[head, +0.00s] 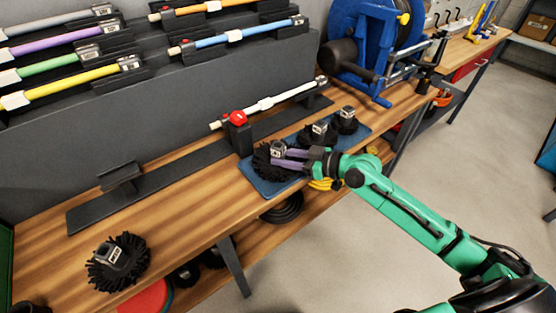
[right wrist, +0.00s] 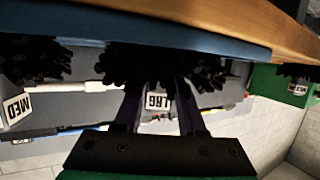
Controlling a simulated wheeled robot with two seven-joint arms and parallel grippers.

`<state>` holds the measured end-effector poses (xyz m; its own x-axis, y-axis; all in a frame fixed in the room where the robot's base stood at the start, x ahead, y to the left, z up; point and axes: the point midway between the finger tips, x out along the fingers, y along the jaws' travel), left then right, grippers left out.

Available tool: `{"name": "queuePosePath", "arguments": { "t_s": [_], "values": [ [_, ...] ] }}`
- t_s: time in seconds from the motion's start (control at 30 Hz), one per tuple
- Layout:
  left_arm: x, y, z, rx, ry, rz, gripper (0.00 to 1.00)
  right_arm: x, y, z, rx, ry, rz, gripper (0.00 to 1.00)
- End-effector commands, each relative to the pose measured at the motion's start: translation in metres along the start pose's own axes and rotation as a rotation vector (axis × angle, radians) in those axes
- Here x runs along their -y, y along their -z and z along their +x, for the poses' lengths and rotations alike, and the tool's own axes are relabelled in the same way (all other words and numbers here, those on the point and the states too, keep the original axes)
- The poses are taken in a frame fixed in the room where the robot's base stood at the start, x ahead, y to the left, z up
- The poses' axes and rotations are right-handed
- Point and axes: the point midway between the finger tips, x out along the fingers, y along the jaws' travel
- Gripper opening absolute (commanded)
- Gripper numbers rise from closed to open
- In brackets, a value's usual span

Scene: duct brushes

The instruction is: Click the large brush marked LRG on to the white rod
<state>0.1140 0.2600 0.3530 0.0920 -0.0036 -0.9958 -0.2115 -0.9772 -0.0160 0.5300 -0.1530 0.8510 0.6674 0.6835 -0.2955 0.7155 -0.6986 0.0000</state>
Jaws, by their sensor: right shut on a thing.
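The large black brush (head: 264,163) is at the left end of the blue mat, and its label LRG (right wrist: 157,101) reads in the right wrist view. My right gripper (head: 276,157) is shut on the brush's grey socket block, with a purple finger on either side. I cannot tell whether the bristles are off the mat. The white rod (head: 275,101) lies in a dark holder on the bench behind the mat, with a red ball-topped clamp (head: 237,118) near its left end. My left gripper is not in view.
Two more brushes (head: 318,131) (head: 346,120) stand on the blue mat (head: 264,186); one reads MED (right wrist: 17,108) in the wrist view. Another brush (head: 118,262) sits at the bench's front left. A rack of coloured rods (head: 75,89) stands behind. A blue reel (head: 368,40) is at the back right.

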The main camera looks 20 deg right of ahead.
Motion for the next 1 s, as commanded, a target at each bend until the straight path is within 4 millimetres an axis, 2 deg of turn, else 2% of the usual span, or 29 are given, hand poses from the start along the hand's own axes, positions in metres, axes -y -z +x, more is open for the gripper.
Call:
{"name": "queuePosePath", "arguments": {
  "t_s": [0.17,0.7,1.0],
  "values": [
    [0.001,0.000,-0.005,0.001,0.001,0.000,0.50,0.000,0.007,-0.002,-0.001,-0.001,-0.001,0.00],
    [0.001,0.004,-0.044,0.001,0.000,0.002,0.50,0.000,0.059,-0.018,-0.001,-0.001,-0.002,0.00],
    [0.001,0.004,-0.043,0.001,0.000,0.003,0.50,0.000,0.058,-0.018,-0.001,-0.001,-0.001,0.00]
  ]
}}
